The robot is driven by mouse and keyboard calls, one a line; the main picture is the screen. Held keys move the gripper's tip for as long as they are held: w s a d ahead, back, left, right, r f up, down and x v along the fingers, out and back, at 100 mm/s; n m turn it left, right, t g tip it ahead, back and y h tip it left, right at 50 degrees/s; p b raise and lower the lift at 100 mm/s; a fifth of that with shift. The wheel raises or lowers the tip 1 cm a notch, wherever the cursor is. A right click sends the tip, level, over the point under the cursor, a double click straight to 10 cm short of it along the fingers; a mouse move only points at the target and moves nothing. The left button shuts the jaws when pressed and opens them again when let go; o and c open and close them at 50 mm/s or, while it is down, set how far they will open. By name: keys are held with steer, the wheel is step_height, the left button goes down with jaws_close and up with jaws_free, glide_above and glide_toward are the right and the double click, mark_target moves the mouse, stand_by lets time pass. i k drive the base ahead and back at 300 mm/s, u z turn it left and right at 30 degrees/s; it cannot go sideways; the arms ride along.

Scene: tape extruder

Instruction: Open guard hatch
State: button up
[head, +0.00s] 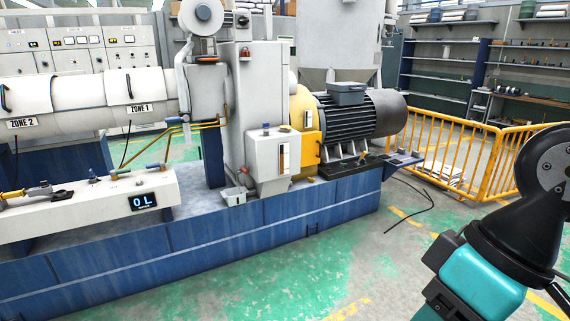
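A yellow guard (306,152) sits on the extruder between the pale gearbox housing and the ribbed dark motor (362,117). It has a rounded top and a flatter yellow panel at its front, with a small pale plate (308,118) on it. The panel looks closed against the guard, but hinge and latch are too small to tell. Part of the guard is hidden behind the white box (268,160) in front of it. Black and teal links of my arm fill the lower right, well apart from the guard. My gripper's fingers are not in view.
The blue machine base (210,235) runs along the front below the guard. Yellow railings (455,150) stand at the right behind the motor. A black cable (410,212) lies on the floor near the base's right end. The green-grey floor (300,270) in front is clear.

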mark_target(311, 144)
steer(key=u, duration=0.25)
steer(key=i, duration=2.2)
steer(key=z, duration=0.25)
steer(key=i, duration=1.45)
steer(key=z, duration=0.25)
